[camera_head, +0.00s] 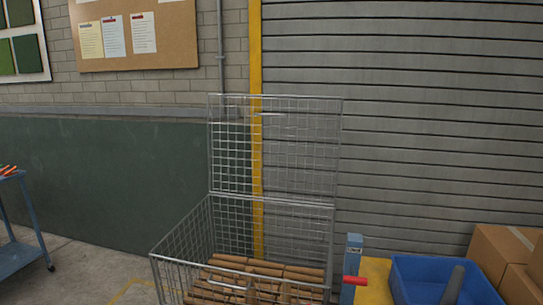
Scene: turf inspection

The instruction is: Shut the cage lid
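The wire cage (183,245) stands at the bottom middle of the head view, its lower part cut off by the frame edge. Its mesh lid (300,145) stands upright along the back edge, so the cage is open at the top. Several brown cylindrical rolls (235,268) lie inside. Neither of my grippers shows in this view.
Right of the cage are a blue-grey post (353,262) with a red handle (355,280) and a blue bin (418,275) on a yellow surface. Cardboard boxes (505,250) stand at far right. A blue cart (18,252) is at left, with open floor between it and the cage.

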